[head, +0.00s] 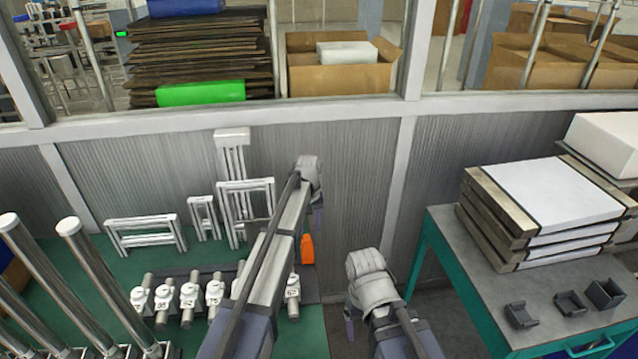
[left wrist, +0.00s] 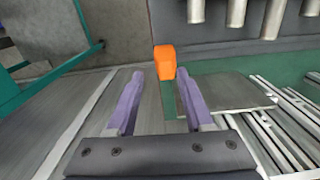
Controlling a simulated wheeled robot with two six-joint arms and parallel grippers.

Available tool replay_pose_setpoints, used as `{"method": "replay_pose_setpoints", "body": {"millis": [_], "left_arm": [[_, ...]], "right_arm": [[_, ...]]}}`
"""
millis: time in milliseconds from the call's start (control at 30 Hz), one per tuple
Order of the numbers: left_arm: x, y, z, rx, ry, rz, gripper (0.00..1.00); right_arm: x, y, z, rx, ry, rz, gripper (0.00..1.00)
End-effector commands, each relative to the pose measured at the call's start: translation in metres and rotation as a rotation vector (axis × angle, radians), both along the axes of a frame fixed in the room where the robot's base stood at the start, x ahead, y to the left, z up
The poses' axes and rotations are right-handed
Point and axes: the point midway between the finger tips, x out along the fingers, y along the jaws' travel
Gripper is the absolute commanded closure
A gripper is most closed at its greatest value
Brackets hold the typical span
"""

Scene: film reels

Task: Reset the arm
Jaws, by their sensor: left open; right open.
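My left arm reaches up from the bottom centre of the head view, and my left gripper (head: 318,220) hangs at its far end in front of the grey ribbed wall. In the left wrist view its two purple fingers (left wrist: 158,80) are apart with nothing between them. An orange block-like thing (head: 307,248) shows beside the left arm; in the left wrist view it is just beyond the fingertips (left wrist: 164,60). My right gripper (head: 349,322) is lower, left of the teal-framed table, mostly hidden by its own wrist; it is open, and I see nothing held.
The teal-framed table (head: 447,250) at right bears stacked framed panels (head: 545,195) and small dark holders (head: 570,303). White metal frames (head: 145,235) stand at the wall on the green surface. Several silver cylinders with numbered white parts (head: 188,300) lie near the left arm. Tall metal posts (head: 95,270) rise at left.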

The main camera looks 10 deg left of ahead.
Motion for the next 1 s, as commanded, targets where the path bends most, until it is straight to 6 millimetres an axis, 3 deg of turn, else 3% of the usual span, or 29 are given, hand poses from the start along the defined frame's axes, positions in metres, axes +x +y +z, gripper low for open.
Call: {"method": "replay_pose_setpoints", "body": {"millis": [33, 300, 400, 500, 600, 700, 1000], "left_arm": [[-0.030, -0.009, 0.000, 0.004, 0.003, -0.032, 0.47], [-0.206, -0.050, 0.001, 0.053, 0.030, -0.312, 0.47], [-0.260, -0.055, 0.001, 0.070, 0.038, -0.407, 0.47], [-0.299, -0.056, 0.001, 0.082, 0.045, -0.480, 0.47], [-0.322, -0.056, 0.002, 0.091, 0.049, -0.527, 0.47], [-0.332, -0.056, 0.002, 0.095, 0.052, -0.549, 0.47], [-0.331, -0.056, 0.002, 0.095, 0.053, -0.553, 0.47]], "right_arm": [[0.000, 0.000, 0.000, 0.000, 0.000, 0.000, 0.19], [0.000, 0.000, 0.000, 0.000, 0.000, 0.000, 0.19], [0.000, 0.000, 0.000, 0.000, 0.000, 0.000, 0.19], [0.000, 0.000, 0.000, 0.000, 0.000, 0.000, 0.19], [0.000, 0.000, 0.000, 0.000, 0.000, 0.000, 0.19], [0.000, 0.000, 0.000, 0.000, 0.000, 0.000, 0.19], [0.000, 0.000, 0.000, 0.000, 0.000, 0.000, 0.19]]}}
